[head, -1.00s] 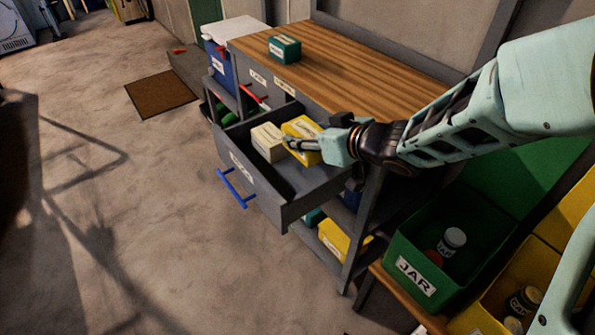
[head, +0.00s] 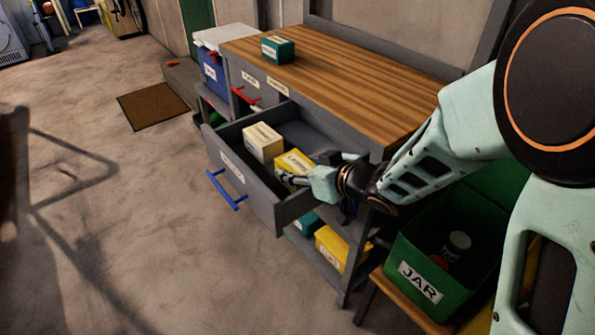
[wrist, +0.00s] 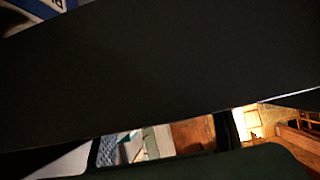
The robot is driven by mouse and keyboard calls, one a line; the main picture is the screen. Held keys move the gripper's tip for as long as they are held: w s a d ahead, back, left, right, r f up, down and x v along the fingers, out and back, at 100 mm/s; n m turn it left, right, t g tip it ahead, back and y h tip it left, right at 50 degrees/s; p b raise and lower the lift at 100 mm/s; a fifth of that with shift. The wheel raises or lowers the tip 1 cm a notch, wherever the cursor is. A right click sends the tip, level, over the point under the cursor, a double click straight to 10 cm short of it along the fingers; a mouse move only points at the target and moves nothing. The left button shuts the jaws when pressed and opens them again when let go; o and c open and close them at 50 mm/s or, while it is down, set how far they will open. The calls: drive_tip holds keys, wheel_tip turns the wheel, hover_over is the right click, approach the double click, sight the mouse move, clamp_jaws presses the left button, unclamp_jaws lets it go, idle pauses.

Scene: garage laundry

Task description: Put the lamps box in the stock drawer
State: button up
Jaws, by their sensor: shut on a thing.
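The open grey drawer (head: 257,196) has a blue handle and a label too small to read. A yellow box (head: 293,161) is inside it at the right end, with its label too small to read. My gripper (head: 293,180) is shut on the yellow box from the right, within the drawer. The box's underside is hidden, so I cannot tell whether it touches the drawer floor. The wrist view is mostly filled by a dark surface I cannot identify.
A cream box (head: 263,142) stands in the drawer, left of the yellow one. A teal box (head: 278,48) sits on the wooden bench top (head: 350,75). Another yellow box (head: 332,246) is on the shelf below. A green JAR bin (head: 405,262) stands at right.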

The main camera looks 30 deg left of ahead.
drive_tip(key=shift+r, duration=0.15)
drive_tip(key=o, duration=1.2)
drive_tip(key=shift+o, duration=0.2)
drive_tip(key=shift+r, duration=0.1)
drive_tip(key=p+v, duration=0.3)
drive_tip(key=v, duration=0.9)
drive_tip(key=shift+p, duration=0.35)
drive_tip(key=shift+w, duration=0.1)
